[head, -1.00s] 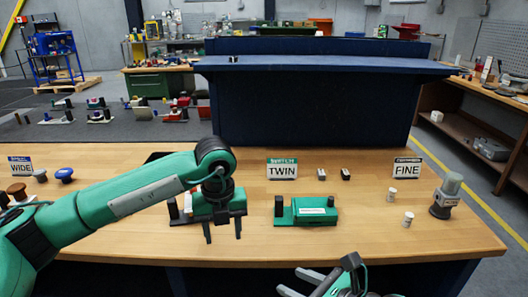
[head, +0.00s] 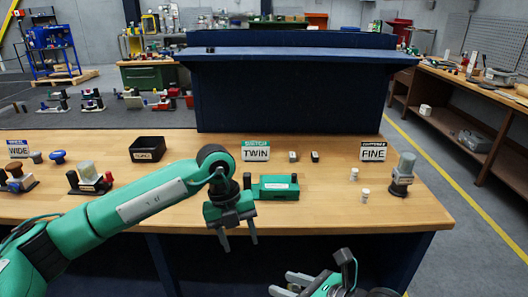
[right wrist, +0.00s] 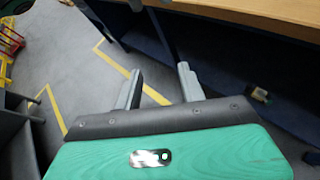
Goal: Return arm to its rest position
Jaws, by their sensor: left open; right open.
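My left arm reaches in from the left in the head view. Its gripper (head: 239,241) is open and empty, pointing down in front of the table's front edge. My right gripper (head: 284,283) is low at the bottom of the head view, in front of the table. In the right wrist view its two fingers (right wrist: 159,80) stand apart with nothing between them, over grey floor. A green block device (head: 277,187) sits on the table just beyond my left gripper, partly hidden by it.
The wooden table (head: 320,215) carries WIDE (head: 18,148), TWIN (head: 255,151) and FINE (head: 373,151) signs. A black bin (head: 147,149), a grey-capped device (head: 88,178) and another upright device (head: 403,174) also stand there. Floor (head: 470,240) is free at the right.

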